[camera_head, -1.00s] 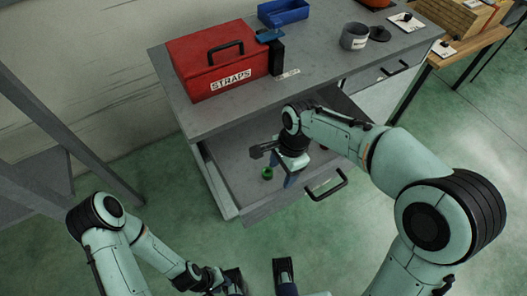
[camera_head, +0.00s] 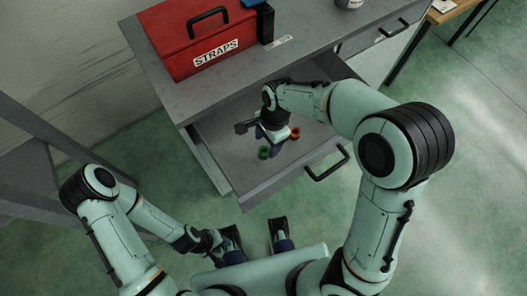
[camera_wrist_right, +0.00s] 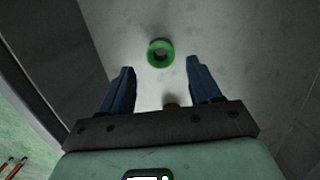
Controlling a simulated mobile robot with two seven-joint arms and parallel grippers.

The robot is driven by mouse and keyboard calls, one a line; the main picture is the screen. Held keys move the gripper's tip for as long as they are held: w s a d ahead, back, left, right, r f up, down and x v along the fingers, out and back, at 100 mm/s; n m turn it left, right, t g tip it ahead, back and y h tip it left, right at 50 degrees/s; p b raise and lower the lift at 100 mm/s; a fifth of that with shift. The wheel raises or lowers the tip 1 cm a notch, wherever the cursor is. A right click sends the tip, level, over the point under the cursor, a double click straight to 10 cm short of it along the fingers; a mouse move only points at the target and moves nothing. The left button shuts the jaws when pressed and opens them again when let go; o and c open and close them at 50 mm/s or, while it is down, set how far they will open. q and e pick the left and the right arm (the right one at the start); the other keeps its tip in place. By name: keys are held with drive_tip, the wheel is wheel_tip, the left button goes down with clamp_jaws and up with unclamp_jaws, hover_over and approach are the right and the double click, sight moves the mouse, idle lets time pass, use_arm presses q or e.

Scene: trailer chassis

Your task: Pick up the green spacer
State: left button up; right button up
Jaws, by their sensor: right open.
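The green spacer (camera_head: 264,152) is a small ring lying flat on the floor of the open drawer (camera_head: 237,166). In the right wrist view the green spacer (camera_wrist_right: 160,53) lies just beyond the fingertips, roughly centred between them and apart from both. My right gripper (camera_wrist_right: 160,70) is open and empty, pointing down into the drawer; in the head view its fingers (camera_head: 274,146) are partly hidden by the wrist. My left gripper (camera_head: 256,237) is open and empty, in front of the drawer, with its two fingers wide apart.
An orange ring (camera_head: 295,133) lies in the drawer right of the green spacer. The drawer has a dark handle (camera_head: 328,164) at its front. A red box labelled STRAPS (camera_head: 198,42) stands on the grey bench top (camera_head: 190,100) above. A grey frame (camera_head: 50,205) stands at left.

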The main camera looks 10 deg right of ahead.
sight(264, 149)
drive_tip(key=f, duration=0.3)
drive_tip(key=a+f+b, duration=0.1)
drive_tip(key=shift+s+f, duration=0.1)
drive_tip(key=shift+f, duration=0.3)
clamp_jaws()
drive_tip(key=shift+r, duration=0.1)
